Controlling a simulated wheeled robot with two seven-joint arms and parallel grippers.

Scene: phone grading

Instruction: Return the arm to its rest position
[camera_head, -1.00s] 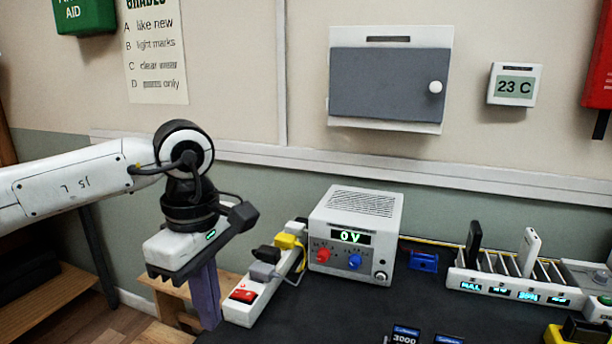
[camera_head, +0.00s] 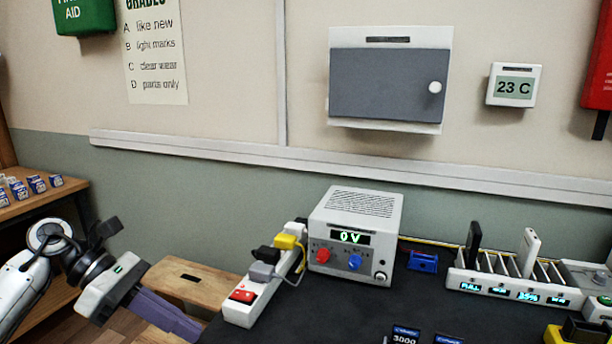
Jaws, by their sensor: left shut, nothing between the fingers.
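My left arm comes in at the lower left of the head view, low and to the left of the dark bench (camera_head: 300,315). My left gripper (camera_head: 182,325) points down to the right, its purple-grey fingers shut with nothing between them. It is in front of a wooden stool (camera_head: 205,285), apart from the power strip (camera_head: 252,292) at the bench's left end. My right gripper is not in view.
A power supply (camera_head: 355,235) reading 0 V stands on the bench beside the power strip. A charging rack (camera_head: 515,285) with two phones is at the right. A wooden shelf (camera_head: 45,200) with small boxes stands at the far left.

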